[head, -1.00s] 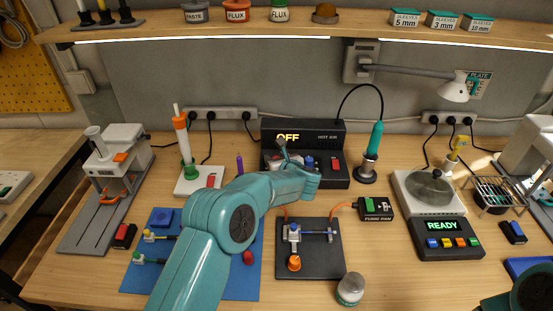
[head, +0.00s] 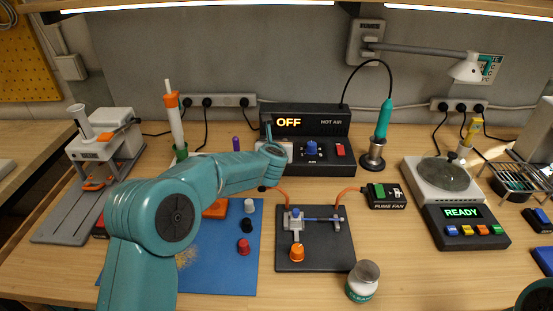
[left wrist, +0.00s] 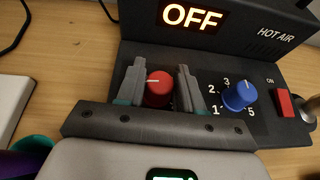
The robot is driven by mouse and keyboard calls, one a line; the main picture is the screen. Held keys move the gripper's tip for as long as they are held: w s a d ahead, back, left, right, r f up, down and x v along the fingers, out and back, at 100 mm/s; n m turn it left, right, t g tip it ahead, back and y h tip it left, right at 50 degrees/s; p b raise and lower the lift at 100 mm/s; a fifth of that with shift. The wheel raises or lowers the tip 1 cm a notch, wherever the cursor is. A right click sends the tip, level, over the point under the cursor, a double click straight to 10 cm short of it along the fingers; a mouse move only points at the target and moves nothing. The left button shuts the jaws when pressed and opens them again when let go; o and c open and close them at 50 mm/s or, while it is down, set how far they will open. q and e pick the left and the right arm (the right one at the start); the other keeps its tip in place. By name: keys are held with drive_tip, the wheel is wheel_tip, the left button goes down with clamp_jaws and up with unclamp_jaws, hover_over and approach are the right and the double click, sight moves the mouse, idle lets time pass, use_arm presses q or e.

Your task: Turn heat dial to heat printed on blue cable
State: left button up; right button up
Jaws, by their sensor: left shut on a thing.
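The hot air station (head: 328,121) stands at the back of the bench with its display reading OFF. Its red dial (left wrist: 158,90) has a white pointer mark and sits left of a blue dial (left wrist: 239,95) with numbers around it. My left gripper (left wrist: 160,70) is shut on the red dial, one finger on each side. In the head view my own arm hides the red dial. A thin bluish cable or rod (head: 317,219) lies across the black fixture plate (head: 335,252); I cannot read any print on it.
A red switch (left wrist: 284,103) sits right of the blue dial. A soldering iron in its stand (head: 373,153) is right of the station. The fume fan box (head: 386,197), a jar (head: 362,282) and a blue mat (head: 222,280) are in front.

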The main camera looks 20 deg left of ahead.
use_arm(q)
drive_tip(key=m+h+b, duration=0.2)
drive_tip(key=shift+a+f+h, duration=0.1)
drive_tip(key=shift+h, duration=0.3)
drive_tip(key=shift+m+h+b, duration=0.4)
drive_tip(key=shift+m+h, duration=0.5)
drive_tip(key=shift+m, duration=0.1)
use_arm(e)
drive_tip(key=shift+f, duration=2)
use_arm(q)
drive_tip(key=shift+r+h, duration=0.25)
drive_tip(key=shift+h, duration=0.05)
use_arm(e)
drive_tip(key=shift+f, duration=0.1)
use_arm(q)
drive_tip(key=o, duration=1)
drive_tip(key=shift+f, duration=0.1)
drive_tip(key=shift+s, duration=0.15)
drive_tip(key=b+v, duration=0.2)
drive_tip(key=v, duration=0.2)
drive_tip(key=shift+s, duration=0.35)
drive_tip(key=v, duration=1.1)
drive_tip(key=shift+s+r, duration=0.15)
drive_tip(key=shift+r, duration=0.05)
use_arm(e)
drive_tip(key=shift+f, duration=0.8)
